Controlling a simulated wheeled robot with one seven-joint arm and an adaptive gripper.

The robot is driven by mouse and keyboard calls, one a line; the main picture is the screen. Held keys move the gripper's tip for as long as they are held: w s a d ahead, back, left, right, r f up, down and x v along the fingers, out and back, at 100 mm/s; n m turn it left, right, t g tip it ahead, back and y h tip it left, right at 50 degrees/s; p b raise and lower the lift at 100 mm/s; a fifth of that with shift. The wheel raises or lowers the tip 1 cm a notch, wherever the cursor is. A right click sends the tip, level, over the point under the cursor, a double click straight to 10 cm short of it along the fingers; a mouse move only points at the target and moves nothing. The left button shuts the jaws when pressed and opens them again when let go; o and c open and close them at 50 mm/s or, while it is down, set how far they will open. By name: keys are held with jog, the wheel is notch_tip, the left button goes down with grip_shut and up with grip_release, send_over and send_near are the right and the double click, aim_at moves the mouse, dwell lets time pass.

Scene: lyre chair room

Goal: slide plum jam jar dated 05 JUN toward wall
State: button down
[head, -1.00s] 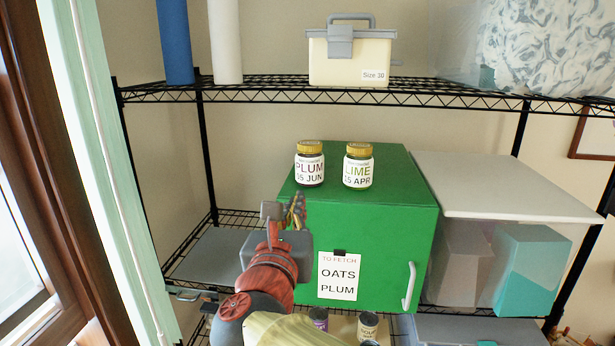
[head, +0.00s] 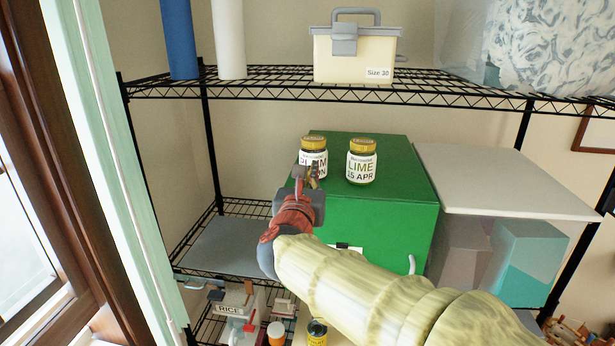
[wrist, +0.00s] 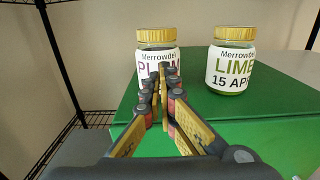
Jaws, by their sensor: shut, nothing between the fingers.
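The plum jam jar (head: 312,146) stands upright on top of a green box (head: 402,187), with a gold lid and a white label. In the head view my gripper covers part of its label and date. In the wrist view the plum jar (wrist: 157,42) stands straight ahead of my fingers. My gripper (head: 311,175) is shut and empty, in front of the plum jar; whether the fingertips touch it I cannot tell. My gripper also shows in the wrist view (wrist: 162,72), its fingers together and hiding the label's middle.
A lime jar (head: 361,161) dated 15 APR stands just right of the plum jar. A wire shelf (head: 360,92) with a cream toolbox (head: 352,58) runs above and behind. The beige wall (head: 270,125) is behind the box. A white board (head: 500,180) lies to the right.

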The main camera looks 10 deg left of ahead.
jog(key=shift+w, duration=0.45)
jog(key=w+b, duration=0.1)
jog(key=w, duration=0.1)
jog(key=w+b, duration=0.3)
jog(key=w, duration=0.1)
jog(key=shift+w+f, duration=0.25)
jog(key=shift+w+r+b, duration=0.2)
jog(key=shift+w+b, duration=0.1)
jog(key=shift+r, duration=0.1)
jog(key=shift+s, duration=0.1)
